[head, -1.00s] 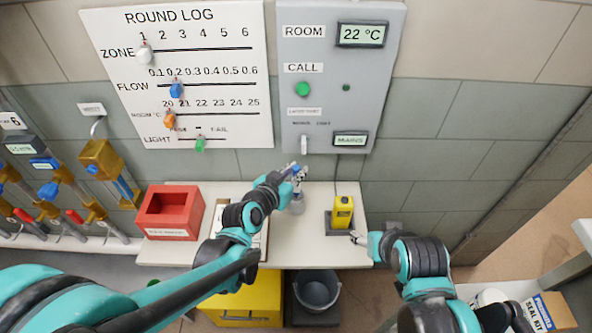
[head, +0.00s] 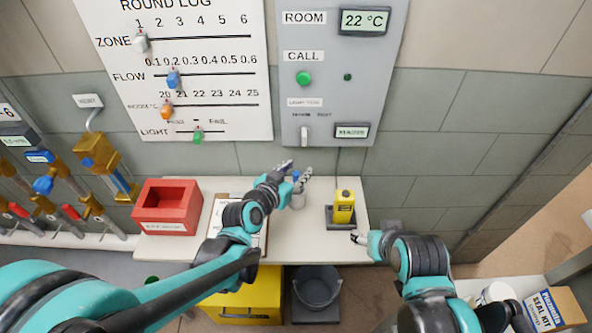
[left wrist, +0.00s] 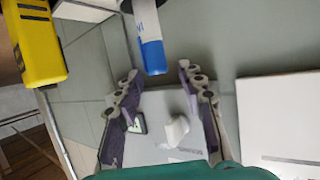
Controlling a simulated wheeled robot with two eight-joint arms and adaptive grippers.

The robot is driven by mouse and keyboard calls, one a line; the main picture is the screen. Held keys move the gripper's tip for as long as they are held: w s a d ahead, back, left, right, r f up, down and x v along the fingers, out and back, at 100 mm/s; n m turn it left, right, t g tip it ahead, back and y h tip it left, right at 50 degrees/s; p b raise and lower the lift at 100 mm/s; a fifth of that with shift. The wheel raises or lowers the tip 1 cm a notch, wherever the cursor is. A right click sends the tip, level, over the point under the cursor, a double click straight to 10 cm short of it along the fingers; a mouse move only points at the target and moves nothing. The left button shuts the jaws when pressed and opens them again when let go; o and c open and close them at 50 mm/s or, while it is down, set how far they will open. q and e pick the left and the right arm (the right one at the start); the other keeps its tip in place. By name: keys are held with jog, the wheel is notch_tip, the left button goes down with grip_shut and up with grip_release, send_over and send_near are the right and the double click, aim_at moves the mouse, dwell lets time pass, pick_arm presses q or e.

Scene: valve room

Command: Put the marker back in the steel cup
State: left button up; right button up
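The marker, white with a blue end, shows in the left wrist view (left wrist: 150,45), and its blue end shows in the head view (head: 296,176). It looks upright, blue end up, above the mouth of the steel cup (head: 297,201) on the white table. Its lower end is hidden, so I cannot tell how deep it sits. My left gripper (head: 296,170) is open, its fingers spread on either side of the blue end with gaps. The left wrist view shows those fingers apart too. My right gripper (head: 358,238) hangs by the table's right front edge, too small to read.
A yellow device (head: 343,206) stands on a dark base right of the cup. A red open box (head: 168,206) and a clipboard (head: 220,215) lie to the left. The wall panel (head: 335,85) is behind. A dark bucket (head: 317,287) stands below the table's front.

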pick_arm(q)
jog(key=shift+s, duration=0.1)
jog(key=v, duration=1.1)
jog(key=shift+s+a+r, duration=0.25)
jog(key=shift+s, duration=0.05)
jog(key=shift+f, duration=0.1)
dwell(0.6)
jog(key=s+a+f+n+g+y, duration=0.2)
jog(key=s+a+y, duration=0.1)
jog(key=a, duration=0.3)
jog(key=s+a+f+n+g+y, duration=0.3)
jog(key=s+a, duration=0.3)
jog(key=shift+a+f, duration=0.15)
jog(key=shift+a, duration=0.2)
dwell(0.7)
